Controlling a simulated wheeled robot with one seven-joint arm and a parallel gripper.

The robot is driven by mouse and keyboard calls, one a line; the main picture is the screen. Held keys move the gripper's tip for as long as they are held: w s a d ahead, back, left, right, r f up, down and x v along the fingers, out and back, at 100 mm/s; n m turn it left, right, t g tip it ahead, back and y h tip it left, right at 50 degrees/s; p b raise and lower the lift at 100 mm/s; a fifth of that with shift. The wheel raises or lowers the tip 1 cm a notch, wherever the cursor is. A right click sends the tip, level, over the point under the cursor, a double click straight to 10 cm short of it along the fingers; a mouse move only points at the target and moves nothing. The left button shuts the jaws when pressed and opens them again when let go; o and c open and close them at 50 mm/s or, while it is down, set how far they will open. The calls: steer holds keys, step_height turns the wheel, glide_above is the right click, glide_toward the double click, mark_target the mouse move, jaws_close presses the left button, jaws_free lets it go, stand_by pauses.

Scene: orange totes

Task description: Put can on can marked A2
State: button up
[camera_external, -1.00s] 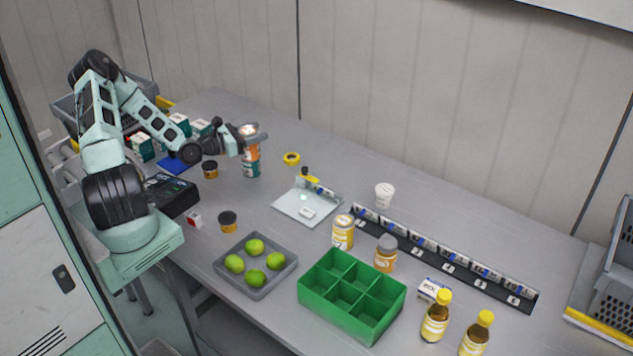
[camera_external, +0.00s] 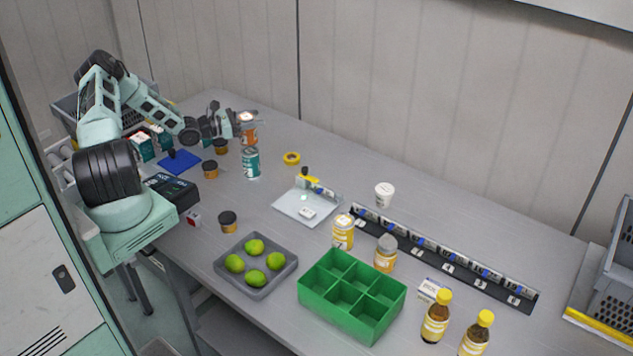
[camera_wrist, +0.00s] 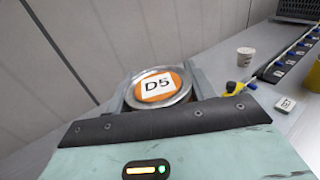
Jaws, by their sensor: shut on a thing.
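An orange can (camera_external: 249,133), with a label reading D5 on its lid in the wrist view (camera_wrist: 159,86), is held upright between the fingers of my gripper (camera_external: 246,118). My gripper is shut on it, with one finger on each side. A teal can (camera_external: 251,164) stands upright on the table, just below the orange can in the external view, with its lid showing. I cannot read an A2 mark on any can.
A yellow tape roll (camera_external: 292,158) and a light board (camera_external: 300,208) lie right of the teal can. Small dark jars (camera_external: 210,170), a blue mat (camera_external: 180,163) and a black box (camera_external: 172,192) are to the left. A green divided tray (camera_external: 352,325) stands in front.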

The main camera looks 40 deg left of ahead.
steer(key=shift+f+p, duration=0.35)
steer(key=shift+f, duration=1.15)
steer(key=shift+f, duration=0.15)
steer(key=o, duration=1.2)
